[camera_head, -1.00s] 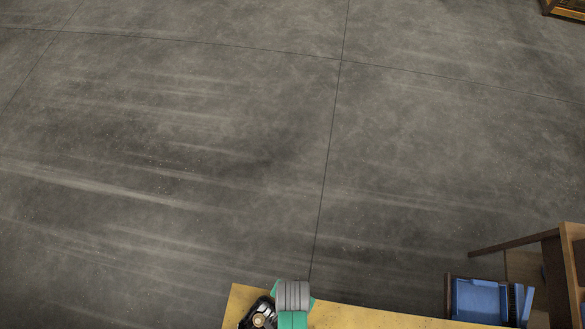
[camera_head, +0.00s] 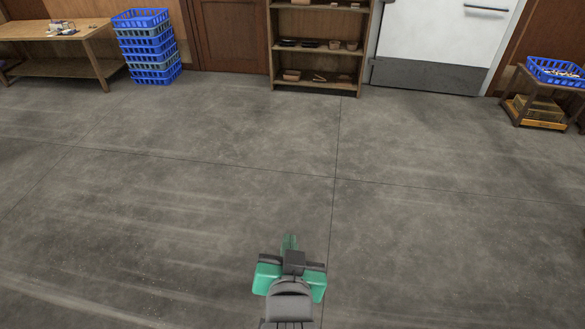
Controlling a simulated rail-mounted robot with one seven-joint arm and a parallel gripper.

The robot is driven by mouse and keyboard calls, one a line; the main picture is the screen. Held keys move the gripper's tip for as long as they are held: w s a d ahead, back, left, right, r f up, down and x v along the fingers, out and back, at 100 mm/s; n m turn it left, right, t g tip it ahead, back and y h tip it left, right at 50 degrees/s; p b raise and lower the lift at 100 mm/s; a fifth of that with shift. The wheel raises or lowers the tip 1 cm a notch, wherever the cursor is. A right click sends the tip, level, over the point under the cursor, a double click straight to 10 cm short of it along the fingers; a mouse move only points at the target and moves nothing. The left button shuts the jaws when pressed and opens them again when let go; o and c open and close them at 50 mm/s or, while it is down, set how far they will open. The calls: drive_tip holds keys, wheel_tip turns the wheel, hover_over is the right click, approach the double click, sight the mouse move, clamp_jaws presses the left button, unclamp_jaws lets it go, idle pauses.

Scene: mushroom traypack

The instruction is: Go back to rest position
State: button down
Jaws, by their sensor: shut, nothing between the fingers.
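My gripper (camera_head: 289,243) shows at the bottom centre of the head view, at the end of my grey and green arm. Its fingers are shut, with nothing seen between them. It is over bare concrete floor (camera_head: 190,215) in the picture, and no object touches it. No mushroom or tray shows close to it.
A wooden table (camera_head: 60,68) and a stack of blue crates (camera_head: 150,47) stand at the far left. A wooden shelf (camera_head: 318,48) and white door (camera_head: 445,35) are at the back. A small wooden stand (camera_head: 520,90) bears a blue crate (camera_head: 556,72) at right. The floor between is clear.

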wheel_tip(320, 180, up, 17)
drive_tip(key=t+p, duration=0.1)
drive_tip(key=t, duration=0.3)
drive_tip(key=s+r+n+t, duration=0.1)
drive_tip(key=s+r+t, duration=0.2)
drive_tip(key=r, duration=0.9)
drive_tip(key=s+r+n+t+p, duration=0.1)
drive_tip(key=s+r+t, duration=0.3)
drive_tip(key=s+r, duration=0.4)
wheel_tip(320, 180, up, 4)
drive_tip(key=shift+s+d+f+p, duration=0.15)
drive_tip(key=shift+s+p, duration=0.15)
drive_tip(key=shift+s, duration=0.1)
